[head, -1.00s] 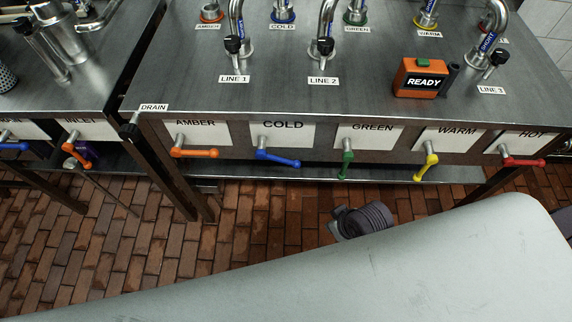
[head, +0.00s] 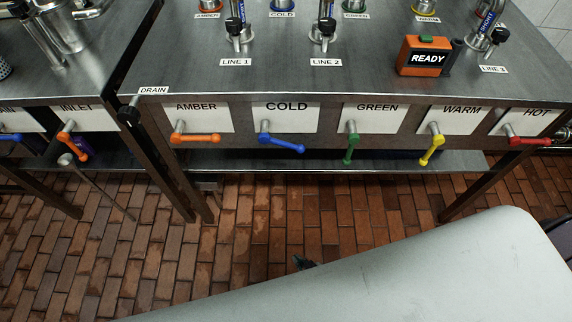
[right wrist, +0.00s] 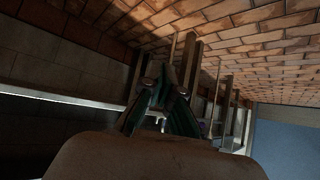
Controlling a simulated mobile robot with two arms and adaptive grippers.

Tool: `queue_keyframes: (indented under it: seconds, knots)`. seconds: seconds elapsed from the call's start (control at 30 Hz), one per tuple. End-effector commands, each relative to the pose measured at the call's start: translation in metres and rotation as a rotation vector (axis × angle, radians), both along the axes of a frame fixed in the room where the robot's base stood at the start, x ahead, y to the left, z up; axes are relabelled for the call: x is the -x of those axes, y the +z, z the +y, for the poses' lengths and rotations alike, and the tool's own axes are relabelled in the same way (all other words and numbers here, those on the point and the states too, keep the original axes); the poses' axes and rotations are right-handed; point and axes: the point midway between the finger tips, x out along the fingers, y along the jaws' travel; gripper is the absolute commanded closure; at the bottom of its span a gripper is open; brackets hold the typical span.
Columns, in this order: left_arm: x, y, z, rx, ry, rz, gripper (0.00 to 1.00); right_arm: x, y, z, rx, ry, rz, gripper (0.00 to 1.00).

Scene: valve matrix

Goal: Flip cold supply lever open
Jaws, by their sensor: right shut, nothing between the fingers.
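The blue cold supply lever (head: 283,143) is under the COLD label (head: 287,106) on the bench front. Its handle points right, tilted slightly down. My right gripper (head: 304,262) shows in the head view only as a small dark tip past my pale arm, lower in the picture than the blue lever and apart from it. In the right wrist view my right gripper (right wrist: 163,88) is shut and empty, its dark green-edged fingers close together. I cannot make out the blue lever there. My left gripper is not in view.
Beside the blue lever are an orange amber lever (head: 195,138) pointing right and a green lever (head: 350,148) hanging down. Yellow (head: 432,150) and red (head: 528,141) levers are further right. A lower shelf (head: 390,162) runs under the levers. An orange READY box (head: 424,57) stands on the bench.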

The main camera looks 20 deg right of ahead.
Motion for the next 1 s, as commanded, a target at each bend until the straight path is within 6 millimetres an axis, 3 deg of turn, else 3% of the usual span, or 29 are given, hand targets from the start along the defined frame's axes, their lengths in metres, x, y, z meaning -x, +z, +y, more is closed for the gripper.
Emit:
queue_keyframes:
  seconds: [0.03,0.1,0.2,0.3,0.4,0.6,0.7,0.83,1.0]
  knots:
    - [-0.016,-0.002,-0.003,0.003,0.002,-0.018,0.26,-0.027,0.009,0.015,-0.029,-0.004,-0.110,1.00]
    - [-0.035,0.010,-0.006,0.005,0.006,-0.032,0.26,-0.059,0.040,0.032,-0.068,-0.019,-0.269,1.00]
    - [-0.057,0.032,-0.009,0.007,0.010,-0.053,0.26,-0.097,0.092,0.050,-0.122,-0.066,-0.493,1.00]
    - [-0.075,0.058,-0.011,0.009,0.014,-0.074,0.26,-0.122,0.148,0.060,-0.176,-0.140,-0.702,1.00]
    - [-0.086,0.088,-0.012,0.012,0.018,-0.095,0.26,-0.134,0.203,0.060,-0.229,-0.245,-0.890,1.00]
    - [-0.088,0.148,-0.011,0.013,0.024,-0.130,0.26,-0.128,0.285,0.038,-0.322,-0.505,-1.149,1.00]
    - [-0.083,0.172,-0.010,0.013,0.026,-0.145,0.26,-0.119,0.308,0.025,-0.357,-0.623,-1.213,1.00]
    - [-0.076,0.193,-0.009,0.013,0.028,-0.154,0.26,-0.109,0.324,0.012,-0.384,-0.729,-1.250,1.00]
    - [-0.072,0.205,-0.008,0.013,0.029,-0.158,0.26,-0.104,0.332,0.005,-0.396,-0.781,-1.261,1.00]
